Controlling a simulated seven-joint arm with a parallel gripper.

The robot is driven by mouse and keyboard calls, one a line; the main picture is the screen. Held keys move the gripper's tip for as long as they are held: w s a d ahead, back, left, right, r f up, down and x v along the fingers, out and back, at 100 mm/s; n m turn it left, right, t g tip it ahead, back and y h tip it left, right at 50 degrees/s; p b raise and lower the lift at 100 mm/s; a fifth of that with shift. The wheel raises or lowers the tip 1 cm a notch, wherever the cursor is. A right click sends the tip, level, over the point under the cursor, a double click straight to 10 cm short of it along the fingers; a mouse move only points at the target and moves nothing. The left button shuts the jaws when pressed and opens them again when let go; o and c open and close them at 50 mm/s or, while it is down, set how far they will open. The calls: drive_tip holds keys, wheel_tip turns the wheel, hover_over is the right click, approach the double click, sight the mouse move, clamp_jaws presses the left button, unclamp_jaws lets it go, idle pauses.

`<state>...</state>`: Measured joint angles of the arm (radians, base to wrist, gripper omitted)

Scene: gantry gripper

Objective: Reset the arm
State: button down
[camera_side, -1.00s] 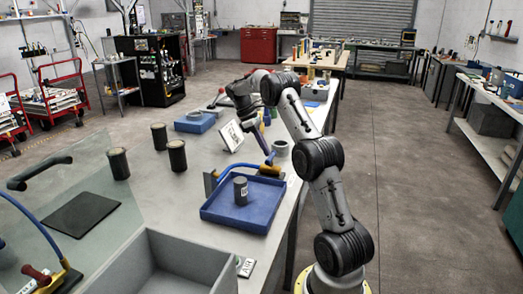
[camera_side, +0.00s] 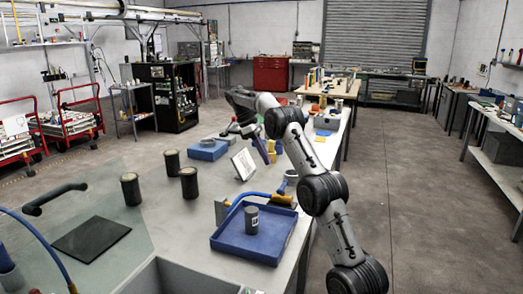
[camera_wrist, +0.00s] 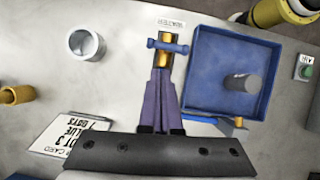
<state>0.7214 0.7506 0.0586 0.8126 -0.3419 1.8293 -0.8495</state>
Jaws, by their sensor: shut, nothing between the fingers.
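My gripper (camera_side: 262,150) hangs above the bench, behind the blue tray, in the side view. In the wrist view its two purple fingers (camera_wrist: 160,75) are together with nothing held. A brass fitting with a blue handle (camera_wrist: 166,46) shows just beyond the fingertips; whether they touch it I cannot tell. The blue tray (camera_side: 223,242) is on the bench with a dark grey cylinder (camera_side: 251,220) standing in it. The tray (camera_wrist: 192,60) and cylinder (camera_wrist: 242,84) also show right of the fingers in the wrist view.
A white printed card (camera_side: 244,165) leans up behind the tray. A pale ring-shaped cup (camera_wrist: 87,43) and a brass piece (camera_wrist: 15,95) lie left of the fingers. Several dark canisters (camera_side: 189,184) and a blue box (camera_side: 208,150) stand on the bench. Floor at right is clear.

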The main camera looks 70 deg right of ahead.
drive_tip(key=shift+v, duration=1.6)
drive_tip(key=w+a+r+n+t+h, duration=0.1)
drive_tip(key=a+r+n+t+h, duration=0.1)
drive_tip(key=a+r, duration=0.95)
drive_tip(key=s+a+r+n+t, duration=0.1)
drive_tip(key=s+a+r, duration=0.2)
drive_tip(key=a, duration=0.3)
drive_tip(key=s+a+r+n+t, duration=0.1)
drive_tip(key=s+a+r+t, duration=0.1)
drive_tip(key=a, duration=0.4)
drive_tip(key=s+a+f+t, duration=0.3)
drive_tip(key=s+a+f, duration=0.2)
drive_tip(key=s+a, duration=0.5)
drive_tip(key=s+a+f+m+t+y, duration=0.1)
drive_tip(key=s+a+f+m, duration=0.1)
drive_tip(key=f, duration=0.4)
drive_tip(key=s+a+f+m+t+y, duration=0.1)
drive_tip(key=s+a+f+m, duration=0.1)
drive_tip(key=f, duration=0.5)
drive_tip(key=shift+a+m+t+y, duration=0.3)
drive_tip(key=shift+a+m+t, duration=0.1)
drive_tip(key=shift+a+m, duration=0.1)
